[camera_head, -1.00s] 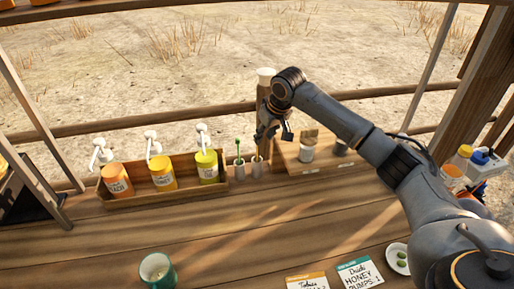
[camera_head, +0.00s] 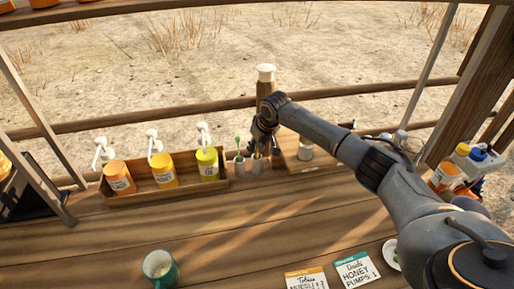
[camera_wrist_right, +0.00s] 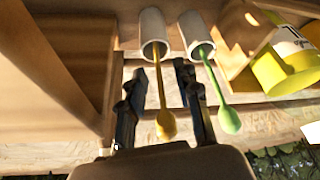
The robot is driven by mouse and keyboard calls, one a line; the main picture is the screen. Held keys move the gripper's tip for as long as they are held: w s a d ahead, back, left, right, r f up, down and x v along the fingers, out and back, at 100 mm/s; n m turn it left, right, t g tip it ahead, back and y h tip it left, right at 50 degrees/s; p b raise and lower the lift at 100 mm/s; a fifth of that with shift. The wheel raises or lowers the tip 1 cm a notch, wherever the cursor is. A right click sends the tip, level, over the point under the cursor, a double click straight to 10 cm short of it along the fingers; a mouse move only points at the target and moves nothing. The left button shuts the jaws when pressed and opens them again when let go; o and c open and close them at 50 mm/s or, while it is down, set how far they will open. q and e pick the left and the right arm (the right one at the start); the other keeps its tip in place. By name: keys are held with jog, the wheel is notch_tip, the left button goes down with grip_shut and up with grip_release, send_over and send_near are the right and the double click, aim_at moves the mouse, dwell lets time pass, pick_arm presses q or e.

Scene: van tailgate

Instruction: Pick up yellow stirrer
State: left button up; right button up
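The yellow stirrer (camera_wrist_right: 165,122) stands in a small pale holder (camera_wrist_right: 153,30), its rounded end out of the holder. In the right wrist view it lies between the two dark fingers of my right gripper (camera_wrist_right: 161,75), with a gap visible on both sides. The gripper is open around it. In the head view my right gripper (camera_head: 260,147) is over the holder and hides much of the stirrer. A green stirrer (camera_wrist_right: 229,120) stands in a second holder (camera_wrist_right: 196,32) beside it, outside the fingers. My left gripper is not in view.
A wooden tray (camera_head: 150,193) with orange and yellow pump bottles stands left of the holders. A wooden board (camera_head: 305,168) with small containers is to the right. A green mug (camera_head: 160,268) and two cards (camera_head: 357,270) are at the front. The middle counter is clear.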

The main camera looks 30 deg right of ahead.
grip_shut()
